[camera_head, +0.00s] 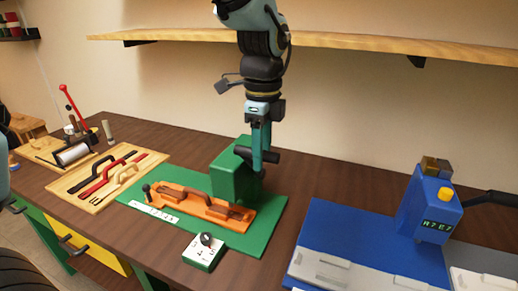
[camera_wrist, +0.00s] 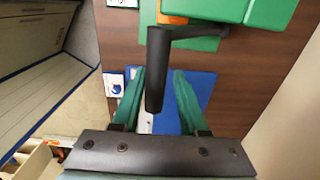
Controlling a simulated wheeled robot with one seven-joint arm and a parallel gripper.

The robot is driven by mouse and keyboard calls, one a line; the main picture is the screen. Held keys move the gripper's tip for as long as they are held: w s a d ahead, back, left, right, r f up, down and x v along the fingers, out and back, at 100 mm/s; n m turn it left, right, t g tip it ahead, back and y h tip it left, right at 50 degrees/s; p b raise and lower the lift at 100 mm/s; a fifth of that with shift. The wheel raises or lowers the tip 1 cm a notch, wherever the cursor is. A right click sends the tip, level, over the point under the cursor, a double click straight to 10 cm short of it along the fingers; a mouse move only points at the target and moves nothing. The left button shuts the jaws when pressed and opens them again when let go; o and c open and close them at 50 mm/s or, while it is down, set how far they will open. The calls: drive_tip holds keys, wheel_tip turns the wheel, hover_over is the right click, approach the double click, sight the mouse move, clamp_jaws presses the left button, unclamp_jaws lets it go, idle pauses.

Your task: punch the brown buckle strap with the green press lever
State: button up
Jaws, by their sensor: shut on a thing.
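The green press (camera_head: 232,172) stands on a green base plate (camera_head: 262,226). Its black lever handle (camera_head: 266,155) sticks out at the press's upper right. My gripper (camera_head: 258,158) reaches down from above and is shut on this handle. In the wrist view the black handle (camera_wrist: 155,70) lies between my two teal fingers (camera_wrist: 158,88). The brown buckle strap (camera_head: 196,193) lies in an orange holder (camera_head: 172,202) on the base plate, its far end close to the press. My gripper and the press partly hide the area under the press head.
A control box (camera_head: 203,251) with a black knob sits in front of the plate. A blue machine (camera_head: 425,215) on a blue plate stands right. A wooden shelf (camera_head: 375,45) runs behind my arm.

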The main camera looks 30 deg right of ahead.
drive_tip(key=o, duration=0.7)
drive_tip(key=shift+w+d+r, duration=0.15)
drive_tip(key=shift+d, duration=0.1)
drive_tip(key=shift+o, duration=0.3)
drive_tip(key=shift+a, duration=0.1)
drive_tip(key=shift+r+p, duration=1.05)
drive_tip(key=shift+r, duration=1.85)
drive_tip(key=shift+a, duration=0.1)
